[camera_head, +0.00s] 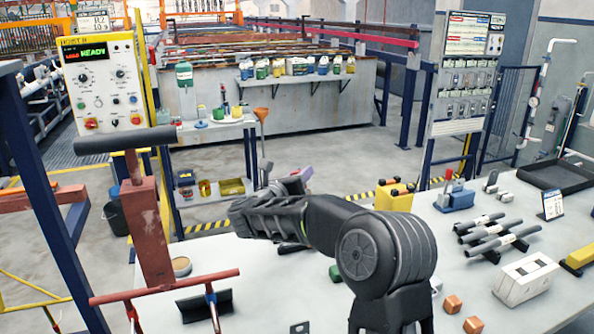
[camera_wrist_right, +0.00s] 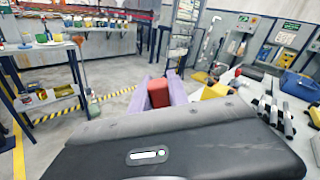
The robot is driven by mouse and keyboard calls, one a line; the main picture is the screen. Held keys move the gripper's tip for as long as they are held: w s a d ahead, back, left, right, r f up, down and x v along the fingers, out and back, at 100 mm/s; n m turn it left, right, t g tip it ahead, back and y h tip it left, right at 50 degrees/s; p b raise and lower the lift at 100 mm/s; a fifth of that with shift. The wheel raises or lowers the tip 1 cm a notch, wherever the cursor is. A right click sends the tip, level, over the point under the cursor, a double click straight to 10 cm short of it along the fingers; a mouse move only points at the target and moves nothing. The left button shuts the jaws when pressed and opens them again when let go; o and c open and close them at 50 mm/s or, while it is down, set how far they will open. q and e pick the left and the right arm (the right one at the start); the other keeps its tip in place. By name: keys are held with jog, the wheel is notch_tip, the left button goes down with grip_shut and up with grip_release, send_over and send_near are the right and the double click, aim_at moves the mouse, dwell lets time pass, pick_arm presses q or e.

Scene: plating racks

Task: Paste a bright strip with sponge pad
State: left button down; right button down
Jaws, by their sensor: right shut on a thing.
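My right gripper (camera_wrist_right: 163,84) has pale purple fingers shut on a red block (camera_wrist_right: 158,93) in the right wrist view. I cannot tell whether this block is the sponge pad. In the head view my dark right arm hides most of this gripper (camera_head: 303,173); only a bit of purple shows above the white table. A red crossbar (camera_head: 166,287) stands at lower left, with narrow strips hanging from it. One hanging strip (camera_head: 212,307) has a coppery top and a pale lower part; I cannot tell whether it is the bright strip. My left gripper is out of view.
A small dark stand (camera_head: 204,305) is near the crossbar.

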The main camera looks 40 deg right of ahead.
jog(key=shift+s+m, duration=0.25)
jog(key=shift+m, duration=0.05)
jog(key=shift+f+b, duration=0.6)
jog(key=shift+f, duration=1.85)
